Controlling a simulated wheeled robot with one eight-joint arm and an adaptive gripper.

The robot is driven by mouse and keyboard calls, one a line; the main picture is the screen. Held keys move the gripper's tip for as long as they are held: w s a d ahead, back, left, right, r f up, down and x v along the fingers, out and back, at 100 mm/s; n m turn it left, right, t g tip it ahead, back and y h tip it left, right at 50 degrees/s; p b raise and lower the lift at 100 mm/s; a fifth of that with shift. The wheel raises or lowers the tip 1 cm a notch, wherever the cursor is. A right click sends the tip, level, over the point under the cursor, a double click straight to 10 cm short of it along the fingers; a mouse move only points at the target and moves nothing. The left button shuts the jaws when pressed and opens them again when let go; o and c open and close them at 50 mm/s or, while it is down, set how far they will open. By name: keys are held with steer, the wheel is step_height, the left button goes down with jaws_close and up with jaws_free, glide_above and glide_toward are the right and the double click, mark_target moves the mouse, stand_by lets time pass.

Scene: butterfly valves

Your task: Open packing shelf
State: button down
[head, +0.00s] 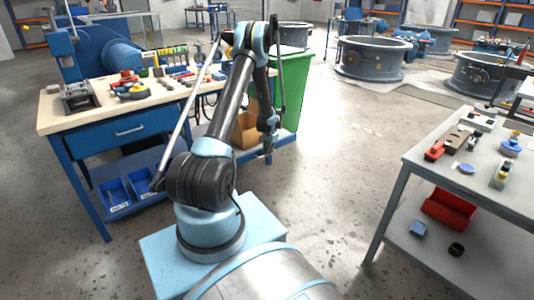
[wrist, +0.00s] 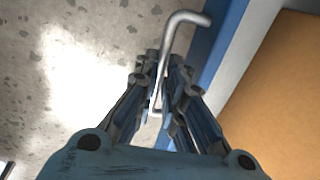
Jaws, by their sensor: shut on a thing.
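A blue-edged low shelf (head: 284,141), which I take to be the packing shelf, sits under the right part of the workbench. Its blue edge (wrist: 222,45) runs diagonally through the wrist view. A bent silver handle (wrist: 184,20) stands beside that edge and passes down between my fingers. My gripper (wrist: 161,68) is shut on this handle; in the head view my gripper (head: 267,146) hangs low at the front of the shelf. The handle cannot be made out in the head view. How far the shelf is pulled out cannot be told.
A cardboard box (head: 246,131) rests on the shelf; it also fills the right of the wrist view (wrist: 280,105). A green bin (head: 292,92) stands behind. The workbench (head: 60,112) is left, a grey table (head: 425,155) right. Open floor (head: 335,150) lies between.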

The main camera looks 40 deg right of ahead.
steer(key=c, duration=1.7)
jaws_free()
steer(key=r, duration=0.4)
steer(key=s+r, duration=0.1)
steer(key=r, duration=0.3)
steer(key=s+r, duration=0.1)
steer(key=r, duration=0.2)
steer(key=shift+d+r, duration=0.1)
steer(key=shift+r, duration=0.3)
